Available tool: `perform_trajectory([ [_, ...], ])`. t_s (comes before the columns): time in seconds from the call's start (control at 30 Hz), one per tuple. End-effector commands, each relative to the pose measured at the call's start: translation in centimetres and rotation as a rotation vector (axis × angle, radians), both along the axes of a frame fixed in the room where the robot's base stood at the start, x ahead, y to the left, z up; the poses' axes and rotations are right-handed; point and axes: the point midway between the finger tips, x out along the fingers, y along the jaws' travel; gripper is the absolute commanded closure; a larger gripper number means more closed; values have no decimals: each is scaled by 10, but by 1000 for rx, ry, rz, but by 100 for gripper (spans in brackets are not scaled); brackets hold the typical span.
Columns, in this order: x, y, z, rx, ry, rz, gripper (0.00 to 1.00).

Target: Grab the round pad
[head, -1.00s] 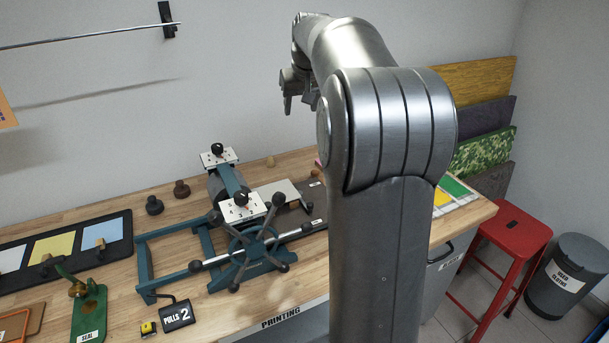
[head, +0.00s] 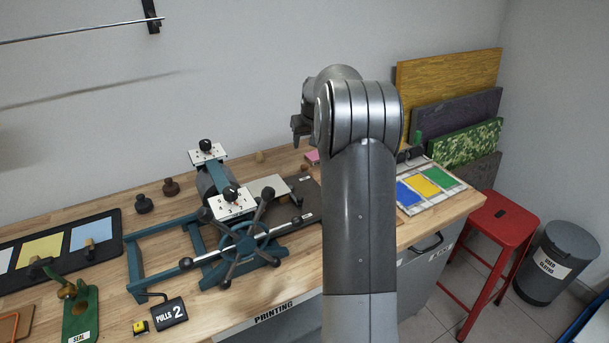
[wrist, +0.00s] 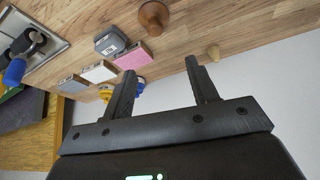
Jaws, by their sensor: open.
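A brown round wooden piece with a knob (wrist: 153,15) stands on the bench at the top of the wrist view; it may be the round pad, but I cannot tell for sure.
A blue-green press with a spoked wheel (head: 250,240) fills the bench middle. A red stool (head: 502,222) stands right.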

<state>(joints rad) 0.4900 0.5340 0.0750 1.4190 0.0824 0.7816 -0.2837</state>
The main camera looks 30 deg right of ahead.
Motion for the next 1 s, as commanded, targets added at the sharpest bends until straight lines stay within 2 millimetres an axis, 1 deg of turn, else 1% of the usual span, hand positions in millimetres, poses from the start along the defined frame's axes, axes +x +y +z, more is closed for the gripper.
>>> perform_trajectory([
  [0.03, -1, 0, -16, 3, 5, 1, 46],
  [0.1, 0, 0, -32, 2, 4, 0, 46],
  [0.23, 4, -1, -51, 1, 2, 1, 46],
  [0.4, 16, -3, -76, 1, 1, 0, 46],
  [0.5, 20, -4, -86, 1, 1, 0, 46],
  [0.67, 24, -6, -94, 0, 0, 0, 46],
  [1.0, 42, -14, -132, 0, 1, 1, 46],
])
